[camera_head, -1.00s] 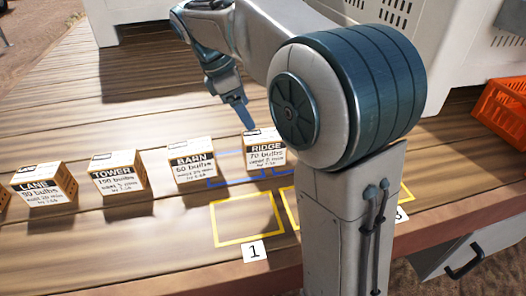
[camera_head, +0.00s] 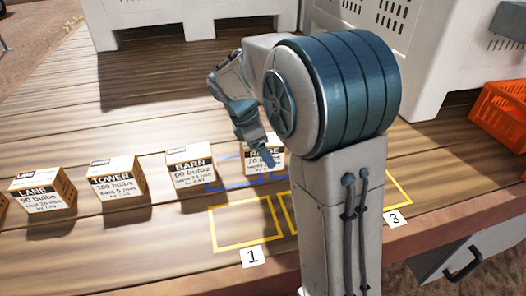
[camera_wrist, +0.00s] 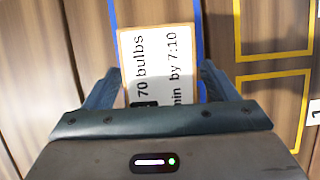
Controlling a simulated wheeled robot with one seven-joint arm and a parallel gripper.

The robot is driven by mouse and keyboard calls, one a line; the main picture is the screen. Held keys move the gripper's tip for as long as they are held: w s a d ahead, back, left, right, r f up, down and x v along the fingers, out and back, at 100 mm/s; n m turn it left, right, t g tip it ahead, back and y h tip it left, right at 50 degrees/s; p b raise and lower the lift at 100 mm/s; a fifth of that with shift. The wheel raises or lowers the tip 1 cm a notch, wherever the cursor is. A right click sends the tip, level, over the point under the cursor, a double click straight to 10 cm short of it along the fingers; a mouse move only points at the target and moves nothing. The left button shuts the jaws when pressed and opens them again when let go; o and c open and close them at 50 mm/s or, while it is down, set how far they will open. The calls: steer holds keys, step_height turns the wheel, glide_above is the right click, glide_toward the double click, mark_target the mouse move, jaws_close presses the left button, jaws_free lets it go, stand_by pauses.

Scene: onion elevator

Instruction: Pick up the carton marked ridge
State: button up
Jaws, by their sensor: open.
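The ridge carton (camera_head: 252,166) is a small box with a white printed front, standing on the wooden deck at the right end of a row of cartons. Its label is partly hidden behind my gripper (camera_head: 267,158) in the head view. In the wrist view, the carton (camera_wrist: 160,62) shows "70 bulbs" and "by 7:10" and lies between the two fingers of my gripper (camera_wrist: 157,88). The fingers are open, one to each side of it. The lower part of the carton is hidden by the gripper body. I cannot tell whether either finger touches it.
The barn (camera_head: 190,172), tower (camera_head: 117,182) and lane (camera_head: 42,193) cartons stand to the left. Yellow outlined squares lie in front, with tags 1 (camera_head: 252,257) and 3 (camera_head: 394,218). White bins (camera_head: 160,22) stand behind; an orange crate (camera_head: 500,110) is at right.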

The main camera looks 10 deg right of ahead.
steer(key=shift+f, duration=0.3)
steer(key=shift+f, duration=0.25)
stand_by(0.4)
steer(key=shift+c, duration=0.3)
steer(key=c, duration=1.3)
steer(key=shift+r, duration=0.1)
